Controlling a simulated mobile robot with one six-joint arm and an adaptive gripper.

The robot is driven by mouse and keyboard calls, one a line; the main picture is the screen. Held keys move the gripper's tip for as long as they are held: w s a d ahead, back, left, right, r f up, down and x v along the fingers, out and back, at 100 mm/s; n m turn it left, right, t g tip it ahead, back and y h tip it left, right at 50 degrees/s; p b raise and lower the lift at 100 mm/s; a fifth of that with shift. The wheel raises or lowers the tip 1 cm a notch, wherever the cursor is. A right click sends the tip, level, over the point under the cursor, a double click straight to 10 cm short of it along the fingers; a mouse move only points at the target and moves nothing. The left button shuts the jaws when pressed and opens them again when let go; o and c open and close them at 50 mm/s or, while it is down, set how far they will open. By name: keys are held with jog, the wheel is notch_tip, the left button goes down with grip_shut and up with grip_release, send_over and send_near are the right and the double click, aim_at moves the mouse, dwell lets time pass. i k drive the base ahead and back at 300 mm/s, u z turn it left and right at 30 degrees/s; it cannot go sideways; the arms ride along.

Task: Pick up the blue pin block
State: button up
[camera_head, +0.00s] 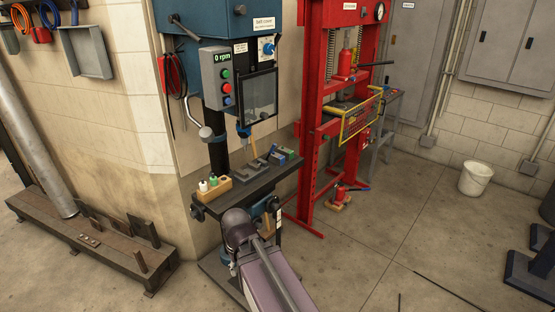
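A small blue block (278,158), which looks like the blue pin block, sits on the dark drill press table (238,192), toward its back right. It is small in the view, and its pins cannot be made out. A dark grey vise-like fixture (256,164) is to its left. A small block with a green part (291,154) is close on its right. My arm rises from the bottom of the picture, in front of the table. My gripper cannot be made out.
A wooden holder (215,188) with small bottles stands at the table's left end. The blue drill press head (215,18) and its clear guard (260,95) hang above. A red press (318,120) stands close on the right. Open floor lies further right, with a white bucket (475,178).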

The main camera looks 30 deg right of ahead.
aim_at(278, 158)
jog(key=u, duration=0.05)
jog(key=i, duration=1.4)
jog(key=z, duration=0.05)
